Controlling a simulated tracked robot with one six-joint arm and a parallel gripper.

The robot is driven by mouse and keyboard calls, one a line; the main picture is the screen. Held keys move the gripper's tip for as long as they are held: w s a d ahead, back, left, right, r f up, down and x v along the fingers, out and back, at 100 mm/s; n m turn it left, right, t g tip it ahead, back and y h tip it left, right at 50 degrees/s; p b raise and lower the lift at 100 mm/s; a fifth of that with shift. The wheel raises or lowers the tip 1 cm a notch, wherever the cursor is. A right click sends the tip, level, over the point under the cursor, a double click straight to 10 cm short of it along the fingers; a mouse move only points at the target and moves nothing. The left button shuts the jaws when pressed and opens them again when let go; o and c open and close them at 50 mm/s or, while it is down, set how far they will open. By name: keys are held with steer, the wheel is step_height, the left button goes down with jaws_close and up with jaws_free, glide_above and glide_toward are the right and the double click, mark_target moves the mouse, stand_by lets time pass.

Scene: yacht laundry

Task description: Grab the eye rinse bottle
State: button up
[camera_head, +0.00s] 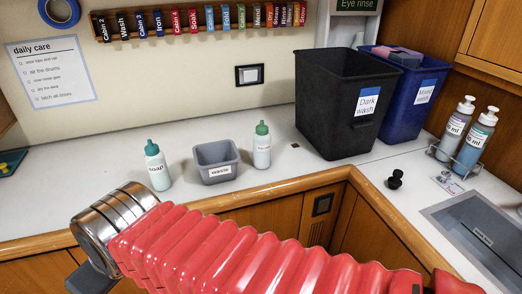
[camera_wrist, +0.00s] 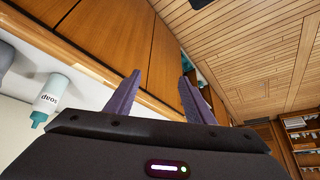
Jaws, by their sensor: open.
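A dark green "Eye rinse" sign (camera_head: 357,5) is at the top edge, on a white holder (camera_head: 309,30) partly hidden behind the black bin; no bottle shows there. A white bottle with a green cap (camera_head: 261,146) stands upright on the counter; its label is too small to read. A white bottle with a teal cap (camera_head: 157,168), labelled soap, stands left of it. The soap bottle also shows at the left of the wrist view (camera_wrist: 52,98). My gripper (camera_wrist: 160,77) is open and empty, its purple fingers apart, before wooden cabinet fronts.
A small grey tub (camera_head: 217,172) stands between the two bottles. A black "Dark wash" bin (camera_head: 345,120) and a blue bin (camera_head: 408,115) stand at the back right. Two pump bottles (camera_head: 465,138) sit in a rack near the sink (camera_head: 480,225).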

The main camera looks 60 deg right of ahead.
steer(key=o, duration=0.5)
steer(key=w+d, duration=0.1)
steer(key=w, duration=0.1)
steer(key=w+d+r+m+t, duration=0.1)
steer(key=w, duration=0.2)
steer(key=w+d+r+t, duration=0.1)
steer(key=w, duration=0.1)
steer(key=shift+w+d+m, duration=0.2)
steer(key=shift+w+m, duration=0.1)
steer(key=shift+m, duration=0.1)
steer(key=shift+c, duration=0.2)
steer(key=w+d, duration=0.1)
steer(key=w+d+r+m+t, duration=0.1)
steer(key=w+d, duration=0.1)
steer(key=w+d+t+h, duration=0.1)
steer(key=d, duration=0.1)
steer(key=shift+w+r+m, duration=0.25)
steer(key=shift+r+m, duration=0.15)
steer(key=w+d+r+m+t+h, duration=0.15)
steer(key=d+m+h, duration=0.3)
steer(key=d, duration=0.85)
steer(key=m+g+h, duration=0.8)
steer(key=m+g, duration=0.1)
steer(key=g, duration=0.1)
glide_toward(258, 140)
steer(key=shift+s+a, duration=0.1)
steer(key=shift+a, duration=0.1)
steer(key=shift+n, duration=0.25)
steer(key=shift+x, duration=4.25)
